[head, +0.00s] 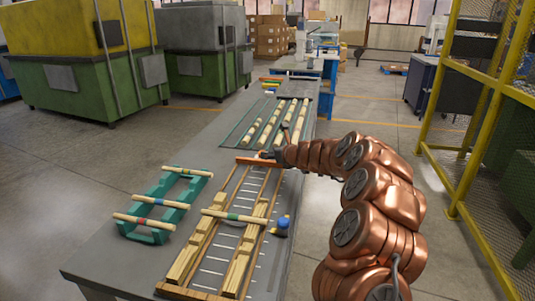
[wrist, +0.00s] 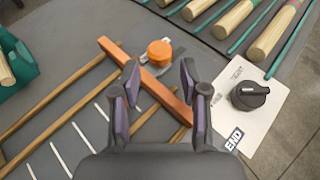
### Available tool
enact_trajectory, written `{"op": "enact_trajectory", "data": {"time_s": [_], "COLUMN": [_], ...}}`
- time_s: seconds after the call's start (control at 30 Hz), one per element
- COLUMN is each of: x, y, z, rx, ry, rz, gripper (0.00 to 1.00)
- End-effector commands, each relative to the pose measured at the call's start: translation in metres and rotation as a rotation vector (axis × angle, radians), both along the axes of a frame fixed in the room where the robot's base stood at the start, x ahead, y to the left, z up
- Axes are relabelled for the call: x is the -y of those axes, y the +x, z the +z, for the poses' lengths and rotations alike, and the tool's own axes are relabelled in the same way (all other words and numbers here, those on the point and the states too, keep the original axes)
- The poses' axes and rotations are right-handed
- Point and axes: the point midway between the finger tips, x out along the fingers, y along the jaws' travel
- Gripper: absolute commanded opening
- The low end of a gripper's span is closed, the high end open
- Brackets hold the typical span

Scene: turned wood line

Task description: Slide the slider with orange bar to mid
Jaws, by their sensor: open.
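The slider's orange bar (head: 258,162) lies across the far end of a track with two wooden rails and white tick marks (head: 216,258). In the wrist view the orange bar (wrist: 112,48) runs diagonally, and an orange knob (wrist: 160,50) stands beside it. My gripper (wrist: 158,72) is open, its two fingers apart, with the bar crossing the gap between them in the picture. I cannot tell whether the fingers touch it. In the head view my gripper (head: 270,155) is at the bar's right part. A card with END (wrist: 234,138) lies beyond the bar.
A striped stick (head: 234,216) rests across wooden blocks (head: 194,247) on the near track, by a blue-topped knob (head: 283,221). A green rack (head: 158,235) holds striped sticks at left. More sticks (head: 270,124) lie behind. A black knob (wrist: 248,95) sits on the card.

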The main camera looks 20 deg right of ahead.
Motion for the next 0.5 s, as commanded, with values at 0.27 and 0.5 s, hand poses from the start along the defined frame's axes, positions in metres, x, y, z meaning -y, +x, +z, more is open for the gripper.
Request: {"op": "enact_trajectory", "data": {"time_s": [0.27, 0.5], "x": [0.006, 0.01], "y": [-0.032, -0.052], "z": [0.014, 0.024], "rx": [0.002, 0.004], "ry": [0.002, 0.002], "rz": [0.001, 0.001], "gripper": [0.45, 0.45]}}
